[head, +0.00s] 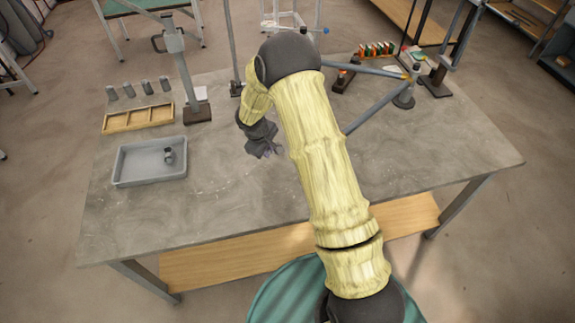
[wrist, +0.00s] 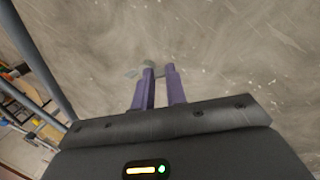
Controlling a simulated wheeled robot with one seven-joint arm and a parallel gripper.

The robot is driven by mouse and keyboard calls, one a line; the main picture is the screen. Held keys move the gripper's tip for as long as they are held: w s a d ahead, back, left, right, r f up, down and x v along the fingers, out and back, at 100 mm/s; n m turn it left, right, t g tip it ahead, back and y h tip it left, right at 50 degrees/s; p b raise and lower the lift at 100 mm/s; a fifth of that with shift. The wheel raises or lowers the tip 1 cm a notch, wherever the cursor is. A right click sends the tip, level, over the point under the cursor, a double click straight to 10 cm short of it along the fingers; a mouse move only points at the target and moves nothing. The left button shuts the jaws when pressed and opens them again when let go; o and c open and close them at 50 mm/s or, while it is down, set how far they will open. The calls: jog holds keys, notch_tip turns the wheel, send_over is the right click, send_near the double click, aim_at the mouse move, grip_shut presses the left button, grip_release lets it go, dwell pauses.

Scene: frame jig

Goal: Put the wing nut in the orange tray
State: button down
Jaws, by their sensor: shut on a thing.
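My gripper (wrist: 159,70) has purple fingers shut on a small grey-green piece, which I take to be the wing nut (wrist: 150,65); it pokes out at the fingertips, mostly past the left one. In the head view my gripper (head: 263,153) points down over the middle of the grey table; the piece in it is too small to make out there. An orange-tan tray (head: 122,125) with compartments lies at the table's left back, well to the left of my gripper, and looks empty.
A grey tray (head: 150,176) holding a small dark part (head: 169,155) lies in front of the orange-tan one. Several grey cylinders (head: 129,90) stand behind. An upright post (head: 178,75) stands right of the tray. Rods and stands (head: 404,98) occupy the right back. The table's front is clear.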

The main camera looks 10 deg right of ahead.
jog(key=shift+w+r, duration=0.1)
jog(key=shift+r, duration=0.05)
jog(key=p, duration=0.2)
send_over(271, 172)
jog(key=f, duration=0.4)
jog(key=a+f, duration=0.1)
jog(key=f, duration=0.1)
jog(key=shift+s, duration=0.4)
jog(key=shift+f+p, duration=0.45)
jog(key=shift+f, duration=1.6)
